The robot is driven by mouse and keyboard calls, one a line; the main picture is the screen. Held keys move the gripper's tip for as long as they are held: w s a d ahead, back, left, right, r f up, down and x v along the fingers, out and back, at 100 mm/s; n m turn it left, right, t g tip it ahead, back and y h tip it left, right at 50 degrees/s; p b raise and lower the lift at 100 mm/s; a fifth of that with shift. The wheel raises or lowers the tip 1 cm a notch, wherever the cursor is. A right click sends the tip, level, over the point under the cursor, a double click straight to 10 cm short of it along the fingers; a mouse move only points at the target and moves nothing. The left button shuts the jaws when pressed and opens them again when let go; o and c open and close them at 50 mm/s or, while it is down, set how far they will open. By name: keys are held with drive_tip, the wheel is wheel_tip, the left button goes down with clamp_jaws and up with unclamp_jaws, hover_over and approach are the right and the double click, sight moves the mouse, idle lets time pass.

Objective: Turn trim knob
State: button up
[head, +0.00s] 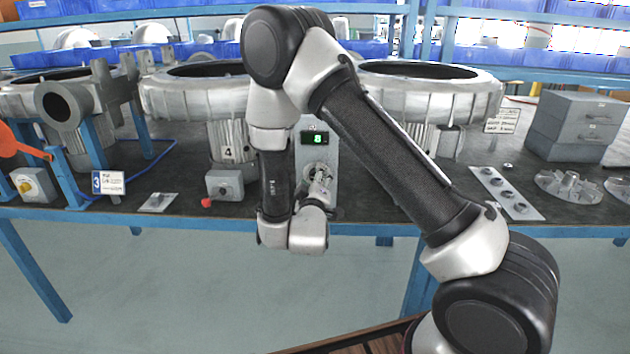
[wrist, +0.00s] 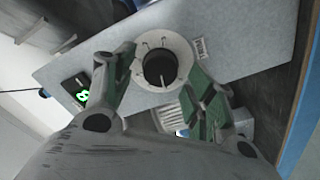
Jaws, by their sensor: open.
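The trim knob (wrist: 159,68) is a black round knob on a pale round dial with tick marks, set in a light grey panel (wrist: 225,35). A small display (wrist: 80,93) on the panel shows a green 8. My gripper (wrist: 158,76) is open in front of the dial, its two green-padded fingers on either side of the knob. I cannot tell whether either finger touches it.
A grey box with a red handle (head: 224,186) stands left of the panel. Large grey blower housings (head: 430,98) stand on both sides. A plate with several round parts (head: 505,193) lies on the dark bench to the right. The blue bench edge (head: 375,228) runs along the front.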

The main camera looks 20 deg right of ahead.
drive_tip(key=v, duration=1.1)
drive_tip(key=shift+s, duration=0.2)
